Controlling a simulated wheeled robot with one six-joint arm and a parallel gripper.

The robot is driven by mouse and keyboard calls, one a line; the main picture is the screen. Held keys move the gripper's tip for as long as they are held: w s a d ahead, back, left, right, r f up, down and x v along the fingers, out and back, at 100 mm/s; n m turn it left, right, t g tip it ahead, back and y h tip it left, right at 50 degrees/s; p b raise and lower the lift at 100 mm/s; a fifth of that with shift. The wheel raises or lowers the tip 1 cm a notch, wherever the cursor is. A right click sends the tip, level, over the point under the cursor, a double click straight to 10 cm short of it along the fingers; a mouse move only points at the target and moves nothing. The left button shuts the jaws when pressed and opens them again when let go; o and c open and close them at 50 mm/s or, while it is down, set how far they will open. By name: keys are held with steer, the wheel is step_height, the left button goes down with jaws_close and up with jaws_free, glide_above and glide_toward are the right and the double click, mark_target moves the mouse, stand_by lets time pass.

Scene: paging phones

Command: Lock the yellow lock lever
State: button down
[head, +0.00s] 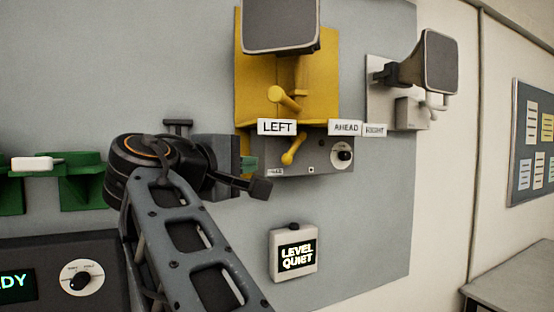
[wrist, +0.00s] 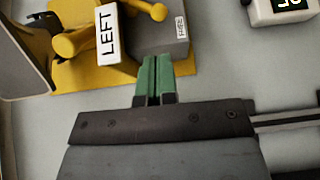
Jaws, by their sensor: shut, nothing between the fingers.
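A yellow lever (head: 293,148) with a rounded end slants down and left across the front of a grey box (head: 318,160), just under the LEFT sign (head: 276,127). In the wrist view the yellow lever (wrist: 150,9) is at the top, partly cut by the edge, next to the LEFT sign (wrist: 106,31). A small label on the box (wrist: 181,26) is too small to read surely. My gripper (head: 250,163) has green fingertips, shut and empty, at the left of the box. In the wrist view the fingertips (wrist: 154,60) are together below the grey box; whether they touch it is unclear.
A second yellow arm with a round knob (head: 284,98) stands out above the LEFT sign, under a speaker (head: 280,25). AHEAD (head: 345,128) and another sign sit to the right. A dial (head: 344,154) is on the box. A LEVEL QUIET display (head: 293,254) hangs below.

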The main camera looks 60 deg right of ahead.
mark_target(284, 161)
steer(key=d+p, duration=0.1)
steer(key=d, duration=0.5)
steer(key=d+p, duration=0.1)
steer(key=d, duration=0.2)
steer(key=shift+s+p, duration=0.25)
steer(key=shift+p, duration=0.05)
steer(key=shift+d+f, duration=0.1)
steer(key=shift+d, duration=0.65)
steer(key=shift+f, duration=0.15)
